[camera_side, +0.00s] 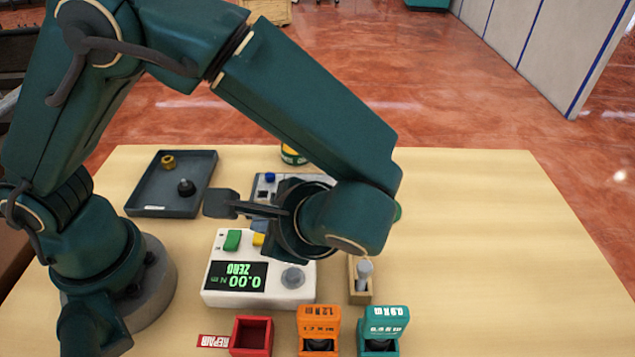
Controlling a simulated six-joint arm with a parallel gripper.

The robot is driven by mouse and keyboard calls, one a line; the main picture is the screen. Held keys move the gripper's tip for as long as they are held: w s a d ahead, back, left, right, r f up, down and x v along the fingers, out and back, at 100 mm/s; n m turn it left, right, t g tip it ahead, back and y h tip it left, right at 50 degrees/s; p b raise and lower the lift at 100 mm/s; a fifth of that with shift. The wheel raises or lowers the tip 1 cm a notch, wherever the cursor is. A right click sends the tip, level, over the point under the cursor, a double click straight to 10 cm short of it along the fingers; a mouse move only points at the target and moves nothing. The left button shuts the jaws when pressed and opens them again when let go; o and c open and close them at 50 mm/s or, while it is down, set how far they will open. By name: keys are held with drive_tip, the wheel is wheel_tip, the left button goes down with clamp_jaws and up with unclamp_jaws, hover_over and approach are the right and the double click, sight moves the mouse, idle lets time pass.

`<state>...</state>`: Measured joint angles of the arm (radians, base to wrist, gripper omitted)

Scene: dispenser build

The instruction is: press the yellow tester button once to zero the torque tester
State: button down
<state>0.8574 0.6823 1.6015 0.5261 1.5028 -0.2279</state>
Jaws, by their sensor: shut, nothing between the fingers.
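The white torque tester (222,292) sits on the table in front of my arm. Its yellow button (259,239) shows on the upper part of its top, right of a green button (232,239). The tester's dark display (238,276) shows "0.00" and "ZERO" in green, upside down in this view. A round grey knob or socket (293,278) is right of the display. My gripper (221,204) is shut and empty, appearing above and left of the yellow button; its height over the tester is hard to judge. My wrist hides the table behind the tester.
A dark tray (140,193) with a brass part (168,162) and a black knob (186,187) lies at the back left. Red (251,335), orange (318,322) and teal (384,325) boxes line the front. A wooden holder (360,290) stands right of the tester. The table's right side is clear.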

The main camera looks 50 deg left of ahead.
drive_tip(key=shift+r, duration=0.15)
wheel_tip(320, 180, up, 5)
drive_tip(key=shift+f, duration=0.1)
idle(0.6)
drive_tip(key=shift+a, duration=0.1)
idle(0.4)
drive_tip(key=s+a+r+n+t+h, duration=0.2)
drive_tip(key=a+r+n+t+h, duration=0.2)
drive_tip(key=n+h, duration=0.5)
drive_tip(key=shift+s+a+r+n+t, duration=0.15)
drive_tip(key=shift+s+a+n+t, duration=0.35)
drive_tip(key=shift+a, duration=0.55)
